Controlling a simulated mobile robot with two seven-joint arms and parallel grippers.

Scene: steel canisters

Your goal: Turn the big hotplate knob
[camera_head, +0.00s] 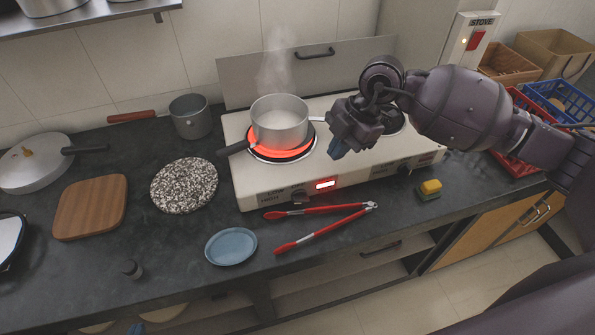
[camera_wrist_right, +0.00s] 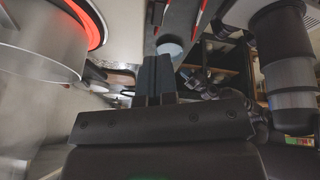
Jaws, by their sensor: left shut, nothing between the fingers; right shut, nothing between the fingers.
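The white hotplate (camera_head: 245,187) has a big left plate (camera_head: 298,153) glowing orange-red under a steaming pot (camera_head: 280,122). A dark knob (camera_head: 299,197) is on its front panel below this plate, left of a lit red display (camera_head: 326,184). A second dark knob (camera_head: 404,168) is at the right of the panel. My right gripper (camera_head: 337,148) is shut and empty, above the hotplate just right of the pot, apart from both knobs. Its shut fingers (camera_wrist_right: 154,80) also show in the right wrist view. Only the blue tip of my left gripper (camera_head: 136,328) shows, low at the bottom edge.
Red tongs (camera_head: 318,212) and a blue plate (camera_head: 231,246) lie on the counter before the hotplate. A yellow sponge (camera_head: 430,187) is at front right. A speckled round board (camera_head: 184,185) and a grey saucepan (camera_head: 190,116) are to the left. The pot's handle points left.

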